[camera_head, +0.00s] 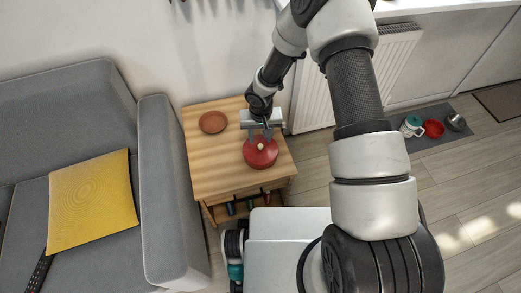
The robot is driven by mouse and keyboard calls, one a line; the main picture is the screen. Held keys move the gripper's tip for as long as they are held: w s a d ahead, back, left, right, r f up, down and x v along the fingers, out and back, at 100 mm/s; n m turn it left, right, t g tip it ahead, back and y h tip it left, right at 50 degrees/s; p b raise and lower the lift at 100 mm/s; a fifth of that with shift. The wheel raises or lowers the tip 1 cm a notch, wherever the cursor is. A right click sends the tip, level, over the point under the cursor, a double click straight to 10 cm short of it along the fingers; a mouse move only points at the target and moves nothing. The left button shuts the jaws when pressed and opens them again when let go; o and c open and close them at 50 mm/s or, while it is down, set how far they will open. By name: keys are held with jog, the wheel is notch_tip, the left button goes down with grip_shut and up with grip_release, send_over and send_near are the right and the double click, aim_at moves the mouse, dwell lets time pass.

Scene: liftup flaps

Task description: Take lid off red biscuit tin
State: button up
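The red biscuit tin (260,156) stands on the wooden side table, near its right side. Its lid has a pale round knob (260,147) on top and appears to be seated on the tin. My gripper (260,138) is at the far edge of the tin, above or just behind the knob. Its two fingers are spread apart, with nothing visible between them. The gripper and wrist hide part of the table behind the tin. I cannot tell whether a fingertip touches the lid.
A brown round plate (213,122) lies on the side table (215,165), left of the tin. An open shelf below holds several dark items. A grey sofa (165,180) is close on the left; a radiator (313,95) stands behind. A mat with dishes (433,128) lies at right.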

aim_at(261, 145)
jog(key=f, duration=0.2)
jog(key=f+b, duration=0.1)
jog(key=f, duration=0.1)
jog(key=shift+w+f, duration=0.2)
jog(key=shift+f, duration=0.15)
grip_shut()
jog(key=shift+r, duration=0.1)
